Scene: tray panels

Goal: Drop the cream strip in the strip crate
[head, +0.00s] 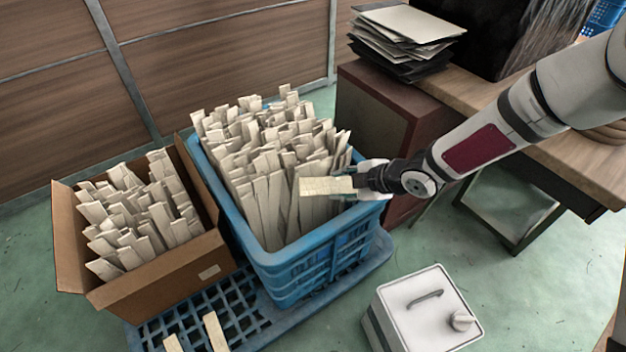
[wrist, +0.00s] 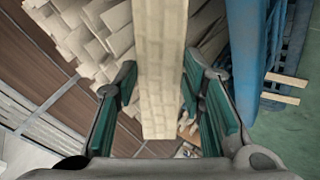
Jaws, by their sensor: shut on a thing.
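A cream strip (head: 326,186) is held by my gripper (head: 362,182), which is shut on its right end in the head view. In the wrist view the strip (wrist: 160,75) stands between the green-padded fingers of my gripper (wrist: 164,108). The strip crate, a blue plastic crate (head: 310,272), is packed with upright cream strips (head: 262,160). The held strip is over the right part of the crate, close to its right rim. In the wrist view the blue crate wall (wrist: 246,60) runs down the right side.
A cardboard box (head: 160,272) of similar strips stands left of the crate. A white box with a handle (head: 425,315) stands at front right. A brown cabinet (head: 375,125) is behind the gripper.

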